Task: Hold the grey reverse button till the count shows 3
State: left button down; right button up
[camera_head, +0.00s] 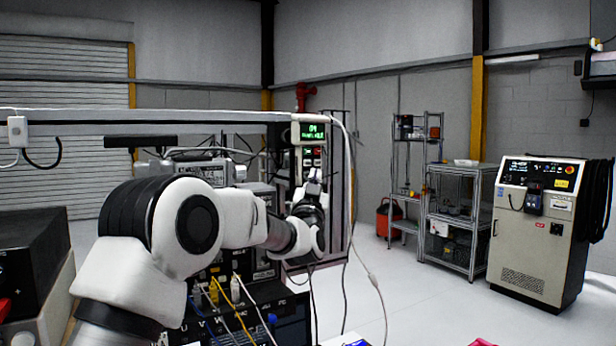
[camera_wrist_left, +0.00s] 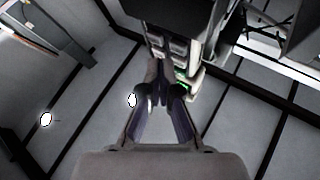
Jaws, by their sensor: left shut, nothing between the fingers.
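A servo encoder box with a small green display (camera_head: 312,132) hangs at the end of a rail in the head view. The display seems to read 04, but the digits are small and blurred. Buttons sit below it on the box, partly hidden by my left gripper (camera_head: 314,178). The gripper is shut and empty, just below the display and in front of the box. In the left wrist view its fingers (camera_wrist_left: 159,72) point at a column of grey keys (camera_wrist_left: 176,48). I cannot tell which key is the reverse button, or whether the fingertips touch it. My right gripper is out of view.
Stacked instruments (camera_head: 262,312) with plugged cables stand below and behind my left arm. A white cable hangs right of the box. A wire shelf (camera_head: 455,215) and a control cabinet (camera_head: 538,228) stand farther right, with open floor before them.

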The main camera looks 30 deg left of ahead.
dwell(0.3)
pick_arm(q)
jog(key=shift+w+a, duration=0.25)
jog(key=shift+a, duration=0.15)
